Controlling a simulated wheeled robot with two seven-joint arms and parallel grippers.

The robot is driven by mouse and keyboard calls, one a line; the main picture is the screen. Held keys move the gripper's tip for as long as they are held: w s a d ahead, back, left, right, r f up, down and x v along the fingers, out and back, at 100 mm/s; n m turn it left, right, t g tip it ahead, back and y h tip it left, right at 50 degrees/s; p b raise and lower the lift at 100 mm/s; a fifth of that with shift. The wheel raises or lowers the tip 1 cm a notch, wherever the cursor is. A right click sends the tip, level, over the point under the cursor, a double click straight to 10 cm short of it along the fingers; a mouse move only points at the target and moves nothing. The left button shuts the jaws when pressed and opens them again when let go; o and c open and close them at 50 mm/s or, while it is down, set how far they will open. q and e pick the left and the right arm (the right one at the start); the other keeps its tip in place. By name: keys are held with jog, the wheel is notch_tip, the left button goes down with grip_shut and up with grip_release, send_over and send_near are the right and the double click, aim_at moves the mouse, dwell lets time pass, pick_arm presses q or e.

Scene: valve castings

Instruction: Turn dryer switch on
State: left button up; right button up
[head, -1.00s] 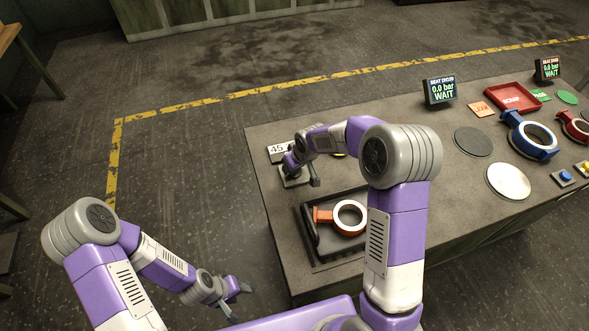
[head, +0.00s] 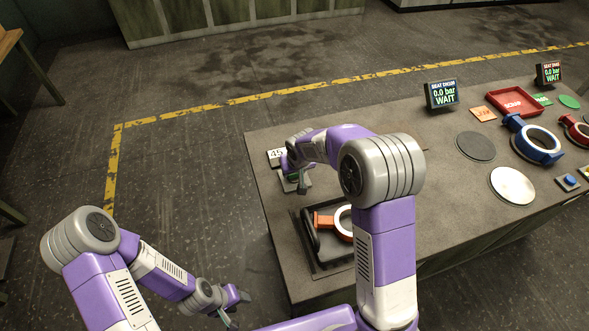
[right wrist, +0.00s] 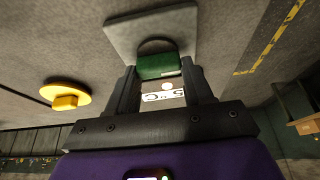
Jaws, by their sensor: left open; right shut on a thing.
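The dryer switch shows in the right wrist view as a green block (right wrist: 158,66) on a pale grey square plate (right wrist: 118,38). My right gripper (right wrist: 160,78) is shut on the green block, one dark finger on each side. In the head view my right gripper (head: 299,182) is low at the bench's left end, over the grey plate, mostly covering the switch. A 45 °C sign (head: 276,154) is beside it and also shows in the right wrist view (right wrist: 163,94). My left gripper (head: 236,309) is open and empty, off the bench.
A dark tray (head: 312,240) with an orange-and-white ring casting (head: 323,221) is in front of the switch. A yellow knob (right wrist: 66,99) sits to one side. Discs, a blue casting (head: 537,145) and a red tray (head: 514,102) are farther right.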

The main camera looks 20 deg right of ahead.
jog(key=o, duration=1)
jog(key=shift+o, duration=0.2)
jog(key=p+v, duration=0.1)
jog(key=v, duration=0.6)
jog(key=shift+r+p, duration=0.3)
jog(key=shift+s, duration=0.1)
